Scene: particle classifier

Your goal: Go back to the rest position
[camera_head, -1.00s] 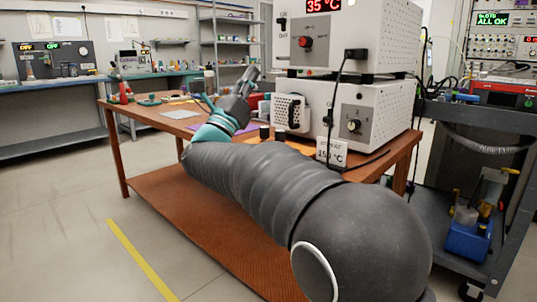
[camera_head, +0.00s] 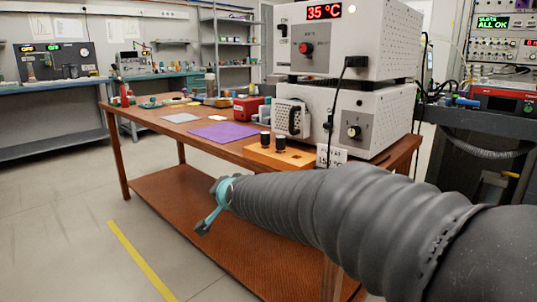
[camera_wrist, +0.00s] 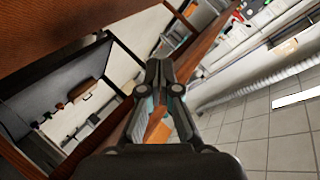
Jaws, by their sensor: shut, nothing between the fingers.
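My gripper (camera_wrist: 158,72) is shut and empty in the wrist view, its two fingers together. In the head view my arm reaches in from the right, low in front of the table (camera_head: 165,125). The gripper's end there is mostly hidden behind the arm's wrist, with a teal part showing by the table's front edge, apart from the things on the tabletop.
A white oven-like machine (camera_head: 375,110) showing 35 °C stands on the table. A wooden block with two black-capped vials (camera_head: 262,155), a purple mat (camera_head: 222,133) and a red box (camera_head: 247,108) lie nearby. A dark cart (camera_head: 460,125) stands at right. The floor at left is clear.

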